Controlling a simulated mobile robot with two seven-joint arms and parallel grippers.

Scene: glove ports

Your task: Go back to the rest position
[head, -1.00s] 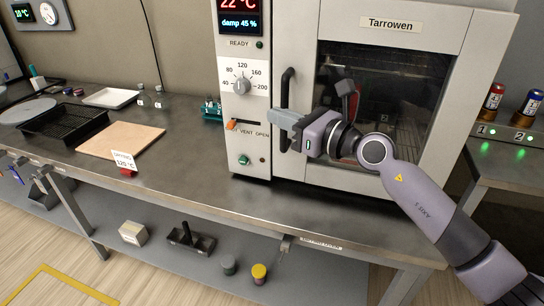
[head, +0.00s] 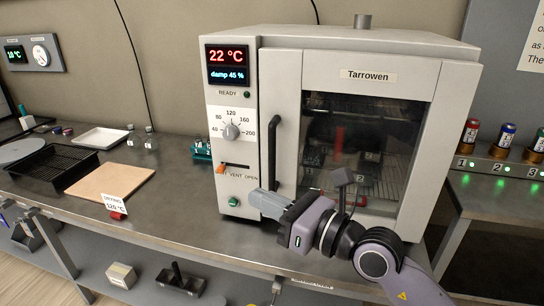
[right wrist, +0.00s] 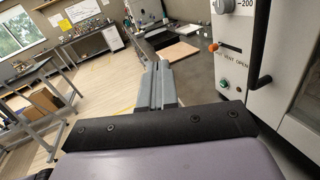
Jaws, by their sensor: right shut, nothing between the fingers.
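My right gripper (head: 268,203) is shut and empty. It hovers in front of the lower left part of the oven, below the door handle, with its fingers pointing left in the head view. In the right wrist view its grey fingers (right wrist: 158,84) lie together and point out over the floor. The Tarrowen oven (head: 410,50) stands on the bench with its door (head: 285,80) closed. Its display (head: 229,65) reads 22 °C and damp 45 %. My left gripper does not show in the head view.
The bench (head: 180,215) carries a black tray (head: 50,168), a wooden board (head: 110,182), a white tray (head: 100,137) and a red-based sign (head: 117,205). Several canisters (head: 505,137) stand on a lit rack at right.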

